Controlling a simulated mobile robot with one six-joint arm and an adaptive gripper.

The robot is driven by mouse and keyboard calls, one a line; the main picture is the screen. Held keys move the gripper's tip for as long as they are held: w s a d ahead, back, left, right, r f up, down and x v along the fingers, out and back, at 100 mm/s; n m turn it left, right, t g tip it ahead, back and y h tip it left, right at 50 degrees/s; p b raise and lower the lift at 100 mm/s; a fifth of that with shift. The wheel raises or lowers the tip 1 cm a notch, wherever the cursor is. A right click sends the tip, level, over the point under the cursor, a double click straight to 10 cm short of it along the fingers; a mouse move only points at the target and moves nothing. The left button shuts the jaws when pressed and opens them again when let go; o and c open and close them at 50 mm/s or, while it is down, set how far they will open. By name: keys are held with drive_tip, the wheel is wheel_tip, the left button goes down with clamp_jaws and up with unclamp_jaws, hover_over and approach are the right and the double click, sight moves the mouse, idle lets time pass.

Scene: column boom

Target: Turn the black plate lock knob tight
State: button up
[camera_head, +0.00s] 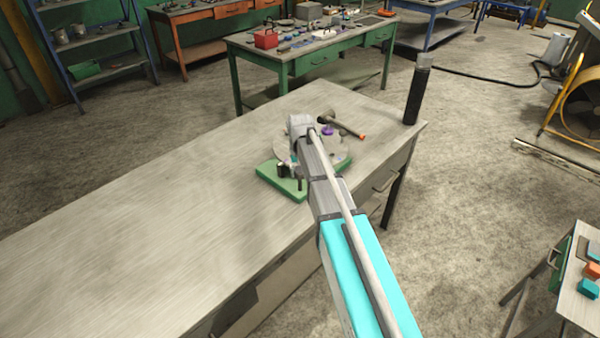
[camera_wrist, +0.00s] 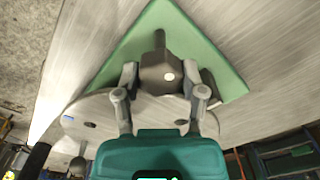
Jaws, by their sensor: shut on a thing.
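The black plate lock knob (camera_wrist: 160,72) shows in the wrist view, with a dark stem pointing to the top of the picture and a pale spot on its face. My gripper (camera_wrist: 161,80) is shut on it, one finger on each side. A green base (camera_wrist: 205,58) lies beyond the knob, and a round grey plate (camera_wrist: 88,115) spreads around the fingers. In the head view the green base (camera_head: 278,181) and grey plate (camera_head: 342,165) sit on the workbench, partly hidden by my arm. I cannot make out the knob clearly there.
The grey workbench (camera_head: 150,215) is bare to the left. A black cylinder (camera_head: 414,95) stands at its far right corner. A dark-handled tool with an orange tip (camera_head: 345,127) and a purple piece (camera_head: 327,130) lie close behind my arm.

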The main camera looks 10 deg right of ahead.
idle(0.4)
drive_tip(key=o, duration=1.2)
drive_tip(key=shift+c, duration=0.2)
drive_tip(key=shift+n, duration=0.4)
